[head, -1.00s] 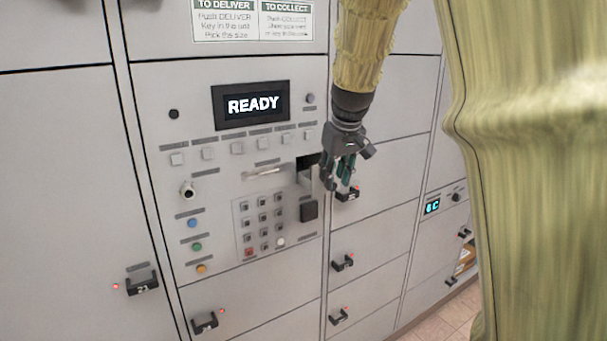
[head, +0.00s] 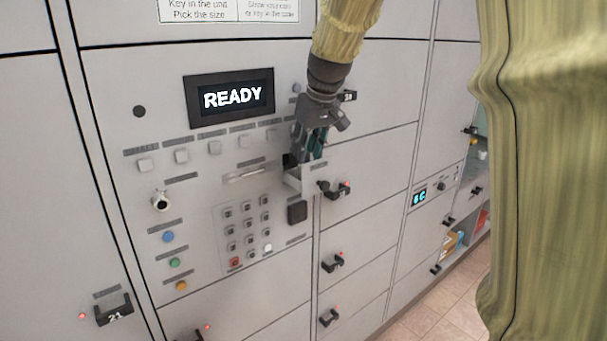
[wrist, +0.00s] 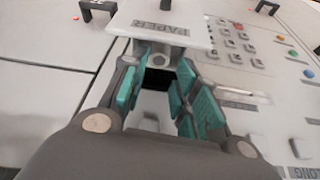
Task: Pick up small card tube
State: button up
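My gripper (head: 309,152) is at the front of the machine panel, directly above a small pulled-out paper drawer (head: 316,180). In the wrist view my gripper (wrist: 162,72) is open, with teal-padded fingers on either side of the drawer's inside. The drawer's front plate, marked PAPER, lies just beyond the fingertips. A small pale thing with a round, hollow-looking end (wrist: 159,61) shows between the fingertips, against the plate; it looks like the card tube, but I cannot be sure. I see no contact with it. In the head view the fingers and drawer hide it.
The panel has a READY screen (head: 231,97), a keypad (head: 247,229) and several buttons. A black handle (head: 338,190) sits close to the right of the drawer. Lockers with handles surround the panel. Open floor (head: 425,315) shows at lower right.

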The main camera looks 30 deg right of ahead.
jog(key=shift+f+p, duration=0.35)
jog(key=shift+f, duration=0.25)
jog(key=shift+p+x, duration=0.55)
jog(key=shift+x, duration=1.6)
jog(key=shift+d, duration=0.1)
jog(key=shift+c, duration=0.3)
jog(key=c, duration=0.3)
